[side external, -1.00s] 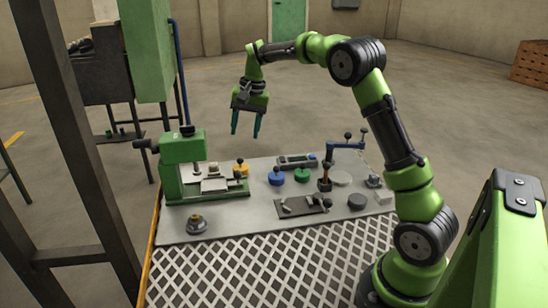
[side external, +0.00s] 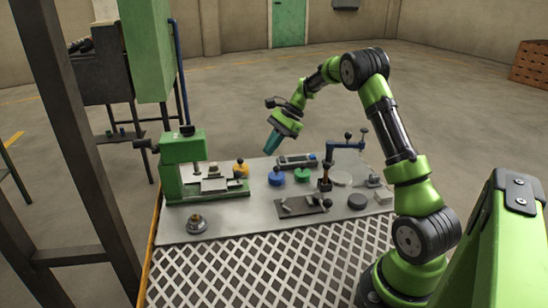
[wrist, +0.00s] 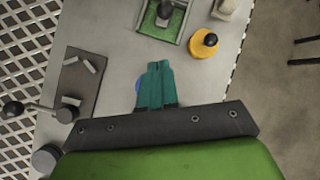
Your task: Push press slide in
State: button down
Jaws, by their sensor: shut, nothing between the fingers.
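The green press (side external: 184,160) stands at the left of the bench. Its slide (side external: 216,185), a grey plate on a green base, sticks out to the right of the press column. In the wrist view, a green, grey-edged part with a dark ball knob, which looks like the slide (wrist: 150,22), shows at the top and is partly cut off. My gripper (side external: 268,148) is tilted down to the left above the back of the bench, right of the press and apart from the slide. Its teal fingers (wrist: 155,86) are closed together and hold nothing.
A yellow knobbed disc (side external: 241,169) is near the slide. A blue one (side external: 277,177) and a green one (side external: 302,174) stand right of it. A dark tray (side external: 301,206) with metal pieces lies in front. A blue-armed stand (side external: 328,165) rises at the right.

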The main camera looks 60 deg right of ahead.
aim_at(211, 179)
jog(key=m, duration=0.1)
jog(key=f+m+t, duration=0.1)
jog(key=m, duration=0.1)
jog(key=shift+d+f+y, duration=0.25)
jog(key=shift+d+y, duration=0.05)
jog(key=shift+d, duration=0.05)
jog(key=shift+w+f+m+t, duration=0.1)
jog(key=shift+w+m+t, duration=0.3)
jog(key=shift+m, duration=0.4)
jog(key=shift+w+a+m+t, duration=0.1)
jog(key=shift+w+m+t, duration=0.2)
jog(key=shift+m, duration=0.2)
jog(key=x, duration=0.9)
jog(key=shift+w+a+f, duration=0.15)
jog(key=shift+a, duration=0.1)
jog(key=shift+w+a, duration=1.45)
jog(key=shift+w, duration=0.05)
jog(key=shift+w+a, duration=1.85)
jog(key=shift+a, duration=0.1)
